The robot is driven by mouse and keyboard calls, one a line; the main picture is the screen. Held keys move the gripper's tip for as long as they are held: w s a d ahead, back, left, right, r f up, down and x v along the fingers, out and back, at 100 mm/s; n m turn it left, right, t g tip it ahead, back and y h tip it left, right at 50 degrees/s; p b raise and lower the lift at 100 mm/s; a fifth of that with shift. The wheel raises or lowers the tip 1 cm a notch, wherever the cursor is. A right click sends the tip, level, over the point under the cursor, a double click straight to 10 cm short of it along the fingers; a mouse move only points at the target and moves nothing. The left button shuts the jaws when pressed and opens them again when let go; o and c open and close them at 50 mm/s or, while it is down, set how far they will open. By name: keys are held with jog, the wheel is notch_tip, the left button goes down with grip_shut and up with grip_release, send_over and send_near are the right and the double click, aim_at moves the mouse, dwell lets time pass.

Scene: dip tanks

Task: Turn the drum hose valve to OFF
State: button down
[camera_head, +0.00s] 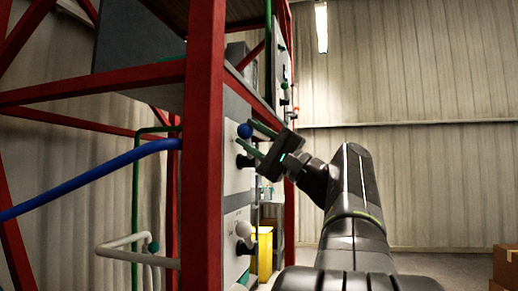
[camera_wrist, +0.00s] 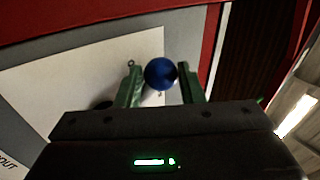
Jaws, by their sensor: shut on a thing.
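A lever with a blue ball knob (camera_head: 245,131) stands out from a grey panel with a white plate (camera_head: 238,172) on the red frame. My gripper (camera_head: 247,136) is at this knob, with its green fingers on either side of the lever. In the wrist view, the blue knob (camera_wrist: 161,74) sits between the two fingertips (camera_wrist: 161,84), and the gripper is shut on the lever at or just below the ball. The lever's base is mostly hidden. I cannot read any OFF mark, or tell from a label which valve this is.
A red post (camera_head: 203,150) stands close on the left. A blue pipe (camera_head: 95,180) runs left. A yellow container (camera_head: 264,252) stands behind; boxes (camera_head: 506,266) lie far right.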

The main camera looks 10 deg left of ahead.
jog(key=shift+s+f+n+g+b, duration=0.1)
jog(key=shift+f+n+g+b, duration=0.15)
jog(key=shift+n+g, duration=0.35)
jog(key=shift+s+f+n+g+b, duration=0.1)
jog(key=shift+n+g+b, duration=0.25)
jog(key=shift+n+g, duration=0.25)
jog(key=shift+n, duration=0.3)
jog(key=c, duration=1)
grip_release()
jog(key=shift+o, duration=0.2)
jog(key=shift+f, duration=0.1)
jog(key=v, duration=1.4)
jog(key=shift+p, duration=0.35)
jog(key=shift+a, duration=0.3)
jog(key=x, duration=1.3)
jog(key=shift+a+r+b, duration=0.1)
jog(key=shift+r+b, duration=0.2)
jog(key=shift+b, duration=0.1)
